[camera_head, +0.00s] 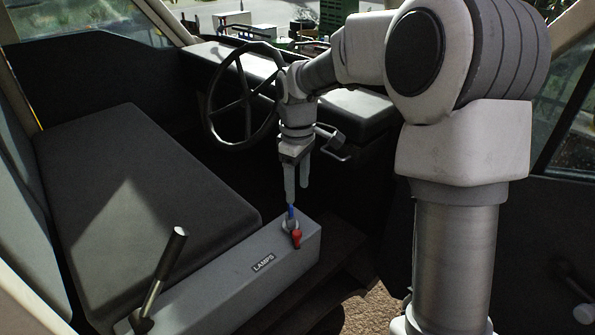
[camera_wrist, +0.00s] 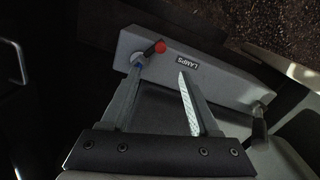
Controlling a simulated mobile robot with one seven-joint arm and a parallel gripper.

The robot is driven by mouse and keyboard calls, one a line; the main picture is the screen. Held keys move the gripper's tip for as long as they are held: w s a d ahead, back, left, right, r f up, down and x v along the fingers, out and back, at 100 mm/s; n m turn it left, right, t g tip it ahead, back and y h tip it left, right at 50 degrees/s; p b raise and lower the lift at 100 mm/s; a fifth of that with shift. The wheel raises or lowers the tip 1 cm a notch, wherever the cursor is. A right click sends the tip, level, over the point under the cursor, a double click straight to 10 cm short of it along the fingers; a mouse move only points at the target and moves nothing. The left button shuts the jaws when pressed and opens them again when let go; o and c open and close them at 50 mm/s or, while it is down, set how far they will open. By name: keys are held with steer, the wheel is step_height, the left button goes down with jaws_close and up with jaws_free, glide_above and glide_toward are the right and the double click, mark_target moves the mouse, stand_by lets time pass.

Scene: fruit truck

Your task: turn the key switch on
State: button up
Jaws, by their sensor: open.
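The key switch (camera_head: 292,224) sits on top of the grey console near its far end, beside a "LAMPS" label (camera_head: 263,262). It has a round base, a small blue part (camera_head: 291,211) standing up and a red part (camera_head: 297,238) sticking out on the near side. In the wrist view its red tip (camera_wrist: 160,47) shows past the left finger. My gripper (camera_head: 297,192) points down above the switch, open and empty. One finger ends close to the blue part; I cannot tell whether they touch. In the wrist view the fingers (camera_wrist: 157,82) are spread apart.
The grey console (camera_head: 220,290) also carries a lever with a dark grip (camera_head: 170,262) at its near end. A black seat (camera_head: 140,185) lies to the left. A steering wheel (camera_head: 243,100) and dashboard (camera_head: 345,107) stand behind my gripper. Brown floor (camera_head: 370,312) shows at the right.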

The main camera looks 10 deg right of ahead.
steer(key=shift+r, duration=1.55)
steer(key=s+d+r+m+t, duration=0.2)
steer(key=s+r+m, duration=0.2)
steer(key=s+r, duration=0.5)
steer(key=s+d+f+m+t, duration=0.2)
steer(key=s+m, duration=0.4)
steer(key=s, duration=0.9)
steer(key=shift+s+t, duration=0.35)
steer(key=shift+t, duration=0.45)
steer(key=shift+c, duration=1)
steer(key=shift+d, duration=0.15)
